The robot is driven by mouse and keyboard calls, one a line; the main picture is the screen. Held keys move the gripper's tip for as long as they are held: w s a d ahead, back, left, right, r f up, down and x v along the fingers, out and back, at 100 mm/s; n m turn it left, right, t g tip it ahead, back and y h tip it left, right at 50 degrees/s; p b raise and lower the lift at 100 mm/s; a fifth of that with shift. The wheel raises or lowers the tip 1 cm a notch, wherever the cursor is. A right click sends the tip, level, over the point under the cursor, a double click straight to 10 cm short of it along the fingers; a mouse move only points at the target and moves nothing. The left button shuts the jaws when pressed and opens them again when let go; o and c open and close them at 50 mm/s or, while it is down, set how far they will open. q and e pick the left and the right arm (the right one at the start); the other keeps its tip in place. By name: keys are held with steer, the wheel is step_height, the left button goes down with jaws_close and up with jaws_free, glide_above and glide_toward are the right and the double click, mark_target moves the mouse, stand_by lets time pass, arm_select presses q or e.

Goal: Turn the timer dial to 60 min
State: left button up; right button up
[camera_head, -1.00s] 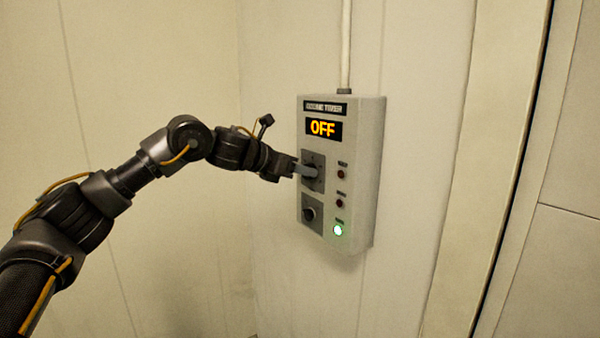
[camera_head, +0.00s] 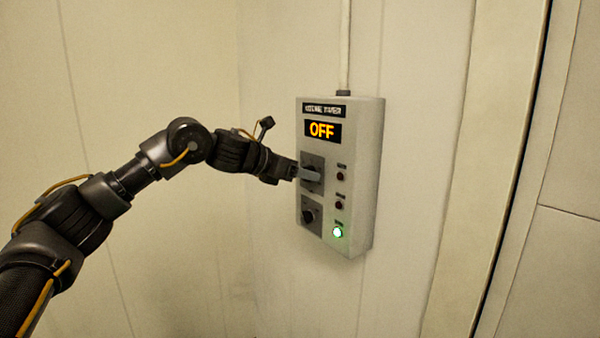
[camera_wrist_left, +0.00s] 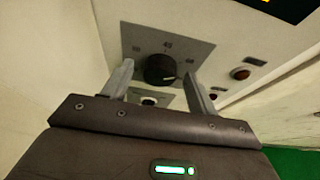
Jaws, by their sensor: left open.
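The timer box (camera_head: 352,170) is a grey panel on the wall, and its display (camera_head: 323,130) reads OFF in orange. The black timer dial (camera_wrist_left: 160,68) sits on a grey plate in the upper part of the panel, with a pale pointer mark toward its lower right. My left gripper (camera_head: 312,174) is at the dial, its fingers hiding most of it in the head view. In the left wrist view my left gripper (camera_wrist_left: 158,80) is open, one finger on each side of the dial, with gaps visible. My right gripper is not in view.
A smaller black knob (camera_head: 309,214) sits below the dial. Two dark red lamps (camera_head: 340,176) and a lit green lamp (camera_head: 337,232) line the panel's right side. A conduit (camera_head: 345,45) runs up from the box. The wall around is bare.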

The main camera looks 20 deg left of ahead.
arm_select(q)
steer(key=shift+s+a, duration=0.1)
steer(key=b+v, duration=0.3)
steer(key=v, duration=0.7)
steer(key=shift+s, duration=0.25)
steer(key=shift+a, duration=0.15)
